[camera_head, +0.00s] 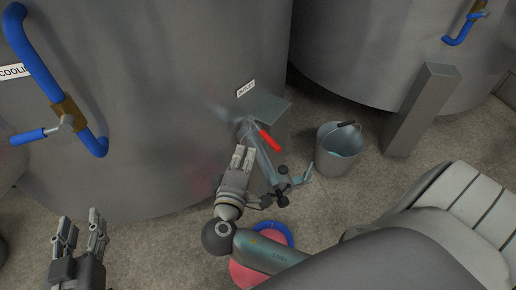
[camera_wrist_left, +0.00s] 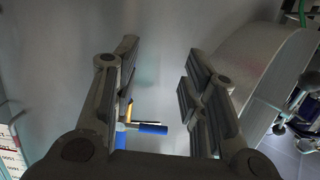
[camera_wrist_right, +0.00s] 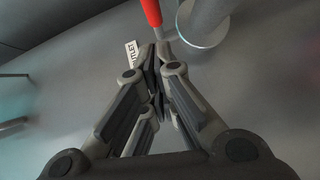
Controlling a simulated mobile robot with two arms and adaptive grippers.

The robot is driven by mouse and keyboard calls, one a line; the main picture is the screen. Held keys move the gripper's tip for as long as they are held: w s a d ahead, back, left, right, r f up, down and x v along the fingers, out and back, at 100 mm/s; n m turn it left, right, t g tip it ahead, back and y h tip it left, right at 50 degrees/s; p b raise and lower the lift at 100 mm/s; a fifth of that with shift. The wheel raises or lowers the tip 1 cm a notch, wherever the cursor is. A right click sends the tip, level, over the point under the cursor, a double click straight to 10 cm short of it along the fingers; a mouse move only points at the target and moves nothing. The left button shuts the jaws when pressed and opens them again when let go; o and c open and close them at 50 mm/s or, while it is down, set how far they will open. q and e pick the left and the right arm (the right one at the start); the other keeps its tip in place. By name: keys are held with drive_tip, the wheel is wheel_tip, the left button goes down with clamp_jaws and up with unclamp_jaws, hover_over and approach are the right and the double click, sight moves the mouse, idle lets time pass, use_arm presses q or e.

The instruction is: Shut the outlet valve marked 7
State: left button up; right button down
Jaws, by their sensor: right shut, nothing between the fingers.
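The outlet valve's red lever (camera_head: 269,138) sits on a grey outlet pipe low on the front of the big steel tank (camera_head: 170,90). A white label (camera_head: 246,88) reading OUTLET is on the tank above it; I can make out no 7. My right gripper (camera_head: 243,156) is shut and empty, just left of the lever. In the right wrist view the lever (camera_wrist_right: 151,12) shows just beyond the fingertips (camera_wrist_right: 155,55), beside the label (camera_wrist_right: 131,53); I cannot tell whether they touch. My left gripper (camera_head: 82,228) is open and empty at lower left, away from the outlet.
A blue pipe (camera_head: 35,60) with a blue-handled valve (camera_head: 30,136) is on the tank's left side, by a COOLING label (camera_head: 12,71). A metal bucket (camera_head: 338,160) stands right of the outlet. A grey post (camera_head: 418,112) and another tank (camera_head: 400,45) are further right.

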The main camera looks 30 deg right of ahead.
sight(266, 139)
use_arm(q)
drive_tip(key=shift+w+d+r+t+h+b, duration=0.15)
drive_tip(key=shift+r+t, duration=0.3)
drive_tip(key=shift+r, duration=0.4)
drive_tip(key=shift+w+d+r+t+h+b, duration=0.1)
drive_tip(key=shift+d+r+t+h+b, duration=0.1)
drive_tip(key=shift+r+t, duration=0.45)
drive_tip(key=shift+w+d+r+t+h+b, duration=0.15)
drive_tip(key=shift+r+t, duration=0.15)
drive_tip(key=shift+r, duration=0.7)
use_arm(e)
drive_tip(key=shift+w+d+f, duration=0.15)
drive_tip(key=shift+d+f, duration=0.05)
drive_tip(key=shift+d, duration=0.9)
drive_tip(key=shift+w+d+f, duration=0.1)
drive_tip(key=shift+d+f, duration=0.1)
drive_tip(key=shift+d, duration=0.9)
drive_tip(key=shift+s+d+p, duration=0.25)
drive_tip(key=shift+d+p, duration=0.35)
drive_tip(key=shift+p, duration=0.1)
use_arm(q)
wheel_tip(266, 139, down, 6)
drive_tip(key=s+a+g+y, duration=0.1)
drive_tip(key=g, duration=0.2)
use_arm(e)
drive_tip(key=shift+d, duration=0.2)
use_arm(q)
drive_tip(key=shift+a, duration=0.1)
drive_tip(key=shift+s+g, duration=0.1)
drive_tip(key=shift+g, duration=0.2)
